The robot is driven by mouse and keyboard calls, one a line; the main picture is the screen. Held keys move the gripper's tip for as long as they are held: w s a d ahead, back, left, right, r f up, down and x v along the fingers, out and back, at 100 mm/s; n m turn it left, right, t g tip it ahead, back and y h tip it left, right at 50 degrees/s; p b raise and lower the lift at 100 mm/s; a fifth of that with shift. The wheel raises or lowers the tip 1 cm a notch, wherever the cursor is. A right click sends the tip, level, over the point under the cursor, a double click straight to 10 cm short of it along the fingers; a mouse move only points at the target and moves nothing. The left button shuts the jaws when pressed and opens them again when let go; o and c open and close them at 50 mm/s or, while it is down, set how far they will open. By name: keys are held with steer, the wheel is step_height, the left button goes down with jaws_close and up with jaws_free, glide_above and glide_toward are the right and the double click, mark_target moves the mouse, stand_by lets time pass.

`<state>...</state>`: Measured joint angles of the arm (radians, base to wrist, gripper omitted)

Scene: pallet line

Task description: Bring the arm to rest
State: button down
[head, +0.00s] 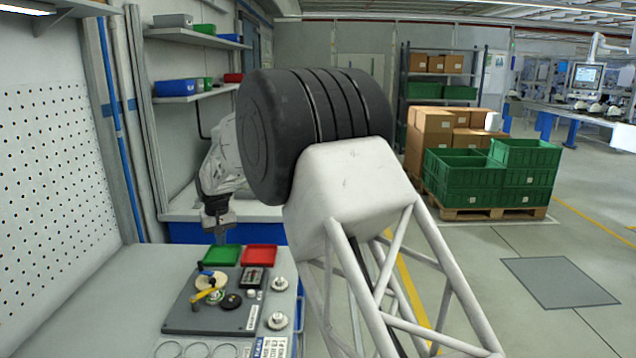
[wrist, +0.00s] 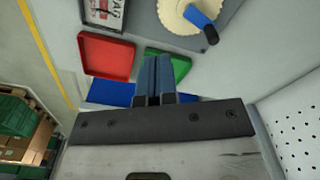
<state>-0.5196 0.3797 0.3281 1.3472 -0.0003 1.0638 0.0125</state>
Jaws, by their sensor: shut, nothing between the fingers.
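My gripper (wrist: 153,65) shows in the wrist view with its two blue fingers pressed together and nothing between them. In the head view my gripper (head: 219,233) hangs beyond the far end of the bench, behind the trays, partly hidden by my own arm. The fingers point down there. A green tray (head: 221,256) and a red tray (head: 260,256) lie at the back of the bench. In the wrist view the fingers appear in front of the green tray (wrist: 181,62), with the red tray (wrist: 107,57) to the left. I cannot tell the height of the fingertips.
A grey board (head: 190,318) on the bench carries a cream disc, a yellow-handled part and knobs. A perforated panel (head: 50,180) stands left, and shelves (head: 190,98) hang behind my arm. Green crates (head: 465,180) stand on a pallet at right, with open floor before them.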

steer(key=s+d+r+m, duration=0.1)
steer(key=s+d+r, duration=0.5)
steer(key=d, duration=0.4)
steer(key=s+d+r+m+t, duration=0.1)
steer(key=s+d+r, duration=0.3)
steer(key=s+d, duration=0.45)
steer(key=s+d+r+m, duration=0.1)
steer(key=s+d+r, duration=0.5)
steer(key=d, duration=0.6)
steer(key=s+d+f+m, duration=0.1)
steer(key=s+d+f, duration=0.1)
steer(key=s+d, duration=0.4)
steer(key=s+d+f+m+t, duration=0.1)
steer(key=s+d, duration=0.4)
steer(key=s, duration=1.1)
steer(key=s+d+f+m, duration=0.1)
steer(key=s+d+f, duration=0.2)
steer(key=s+d, duration=0.3)
steer(key=s, duration=0.5)
steer(key=shift+s+d, duration=0.2)
steer(key=shift+d, duration=0.1)
steer(key=shift+w+r, duration=0.15)
